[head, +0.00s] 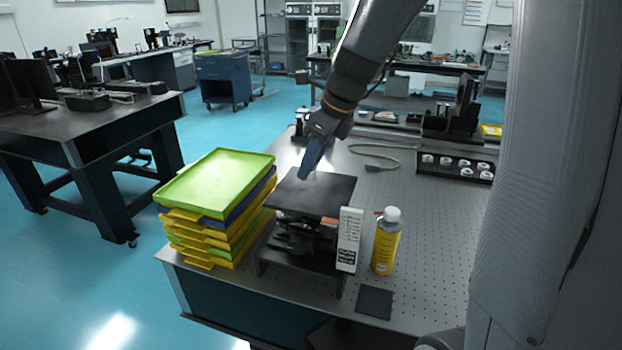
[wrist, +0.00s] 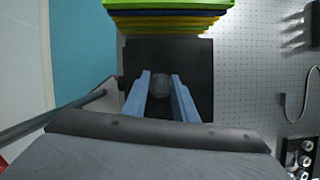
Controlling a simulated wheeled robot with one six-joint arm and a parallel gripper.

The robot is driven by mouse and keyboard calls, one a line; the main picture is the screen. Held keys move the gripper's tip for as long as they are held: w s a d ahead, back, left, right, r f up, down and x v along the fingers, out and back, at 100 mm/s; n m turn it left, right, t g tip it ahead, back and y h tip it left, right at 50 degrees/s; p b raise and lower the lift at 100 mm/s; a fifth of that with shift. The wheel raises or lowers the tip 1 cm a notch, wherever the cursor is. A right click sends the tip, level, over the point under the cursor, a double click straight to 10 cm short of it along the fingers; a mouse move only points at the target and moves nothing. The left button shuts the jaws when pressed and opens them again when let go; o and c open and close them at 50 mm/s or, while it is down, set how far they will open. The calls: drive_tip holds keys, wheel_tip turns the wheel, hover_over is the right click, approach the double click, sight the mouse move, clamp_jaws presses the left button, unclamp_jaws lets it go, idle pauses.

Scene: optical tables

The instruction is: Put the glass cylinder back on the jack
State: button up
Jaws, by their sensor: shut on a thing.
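The jack (head: 325,195) has a flat black top plate and stands near the front of the optical table. Its dark top also shows in the wrist view (wrist: 190,58). My gripper (head: 304,174) reaches down over the back left part of the plate. In the wrist view its two blue fingers (wrist: 160,88) are shut on a small grey, see-through glass cylinder (wrist: 160,79). The cylinder appears over the plate. I cannot tell whether it touches the plate. In the head view the cylinder is not discernible at the fingertips.
A stack of green, yellow and blue trays (head: 217,185) stands close on the jack's left. A white box (head: 348,240) and a yellow bottle (head: 386,242) stand at its right front. A black pad (head: 374,302) lies in front. A cable (head: 375,160) lies behind on the table.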

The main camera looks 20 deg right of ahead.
sight(312, 179)
drive_tip(key=shift+f, duration=2.3)
drive_tip(key=o, duration=1.1)
drive_tip(key=shift+f, duration=0.1)
drive_tip(key=b+v, duration=0.1)
drive_tip(key=v, duration=1.1)
drive_tip(key=shift+s, duration=0.1)
